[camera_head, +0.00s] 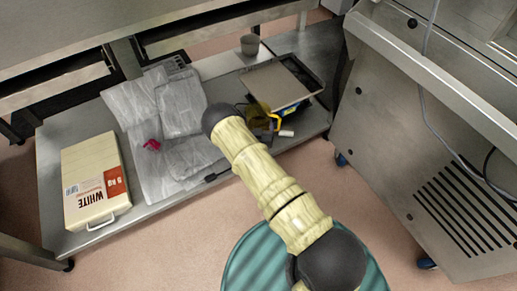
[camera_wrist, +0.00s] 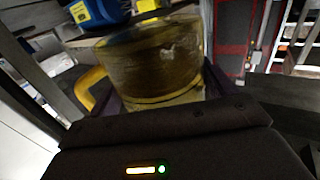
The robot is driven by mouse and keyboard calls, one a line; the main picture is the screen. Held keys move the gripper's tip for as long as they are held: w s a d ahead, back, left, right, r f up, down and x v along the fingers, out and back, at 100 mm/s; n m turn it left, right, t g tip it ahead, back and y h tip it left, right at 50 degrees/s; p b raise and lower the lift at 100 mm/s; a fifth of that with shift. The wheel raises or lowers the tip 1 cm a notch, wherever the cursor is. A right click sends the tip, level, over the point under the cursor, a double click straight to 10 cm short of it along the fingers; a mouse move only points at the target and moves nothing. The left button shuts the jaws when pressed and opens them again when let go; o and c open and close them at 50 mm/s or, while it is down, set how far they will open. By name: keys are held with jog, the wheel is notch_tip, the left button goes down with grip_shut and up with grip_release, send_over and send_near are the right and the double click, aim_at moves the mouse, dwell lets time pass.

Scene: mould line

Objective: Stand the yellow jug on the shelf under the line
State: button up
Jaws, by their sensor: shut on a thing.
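The yellow jug (camera_wrist: 152,58) fills the middle of the wrist view, translucent amber with a yellow handle at its left. In the head view a small part of the jug (camera_head: 257,109) shows past the end of my arm, over the right part of the low metal shelf (camera_head: 215,185). My gripper (camera_wrist: 165,98) is shut on the jug, with a dark finger on either side of it. The jug's base is hidden, so I cannot tell whether it touches the shelf. In the head view my arm mostly hides the gripper.
A grey tray (camera_head: 272,86) and a grey cup (camera_head: 250,44) are behind the jug. A blue item (camera_wrist: 97,12) is close by. Clear plastic bags (camera_head: 180,105), a pink item (camera_head: 152,145) and a WHITE box (camera_head: 92,170) lie left. A metal cabinet (camera_head: 425,165) stands right.

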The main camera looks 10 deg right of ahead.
jog(key=shift+r, duration=0.15)
notch_tip(320, 180, down, 6)
jog(key=b, duration=0.3)
jog(key=shift+b, duration=0.4)
jog(key=shift+f+b, duration=1.25)
jog(key=shift+f, duration=0.8)
jog(key=shift+f, duration=0.15)
jog(key=o, duration=1.3)
